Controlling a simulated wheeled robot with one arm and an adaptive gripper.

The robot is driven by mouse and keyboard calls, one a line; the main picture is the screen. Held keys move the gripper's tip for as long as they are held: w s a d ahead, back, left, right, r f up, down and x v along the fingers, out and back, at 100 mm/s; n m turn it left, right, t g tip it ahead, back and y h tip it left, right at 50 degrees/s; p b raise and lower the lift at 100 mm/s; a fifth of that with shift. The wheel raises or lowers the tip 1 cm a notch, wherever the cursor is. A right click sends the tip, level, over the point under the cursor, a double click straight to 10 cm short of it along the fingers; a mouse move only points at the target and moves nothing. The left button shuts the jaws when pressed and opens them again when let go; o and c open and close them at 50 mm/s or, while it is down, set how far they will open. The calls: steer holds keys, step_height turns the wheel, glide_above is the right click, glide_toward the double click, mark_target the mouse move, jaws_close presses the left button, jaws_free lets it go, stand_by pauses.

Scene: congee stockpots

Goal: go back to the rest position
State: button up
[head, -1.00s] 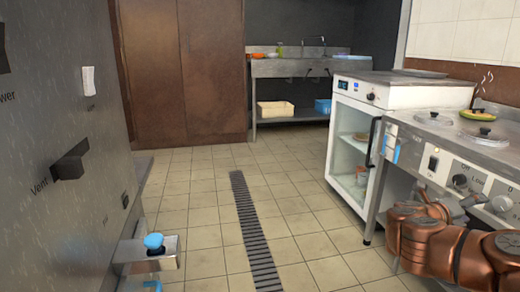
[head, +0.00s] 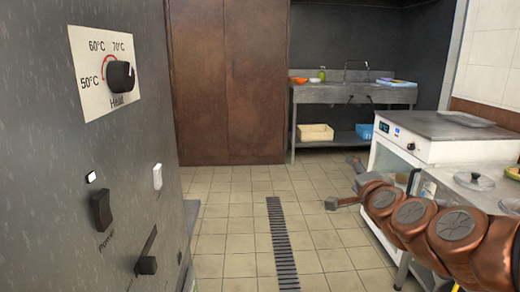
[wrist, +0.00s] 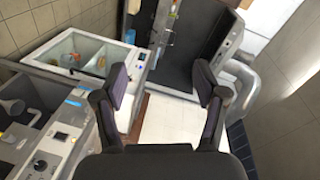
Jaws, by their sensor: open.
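Nothing is held, and the fingers touch nothing that I can see.
A grey control panel with a heat knob (head: 120,76) stands close at left. A white cabinet (head: 392,158) and a steel counter (head: 450,185) stand at right. A floor drain (head: 280,240) runs along the clear aisle towards a sink table (head: 340,95).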

steer(key=s+a+r+n+g+y+p, duration=0.2)
steer(key=s+a+n+g+y+p, duration=0.3)
steer(key=s+a+n+g+p, duration=0.6)
steer(key=s+d+r+n+g+h+p, duration=0.1)
steer(key=s+p, duration=0.3)
steer(key=s, duration=0.6)
steer(key=s+d+r+n+g+h+p, duration=0.1)
steer(key=s+g+p, duration=0.3)
steer(key=s, duration=0.6)
steer(key=s+d+r+n+g+h+p, duration=0.1)
steer(key=s+d+r+g+h+p, duration=0.1)
steer(key=s+p, duration=0.4)
steer(key=s, duration=0.5)
steer(key=shift+r+n, duration=0.15)
steer(key=shift+n, duration=0.25)
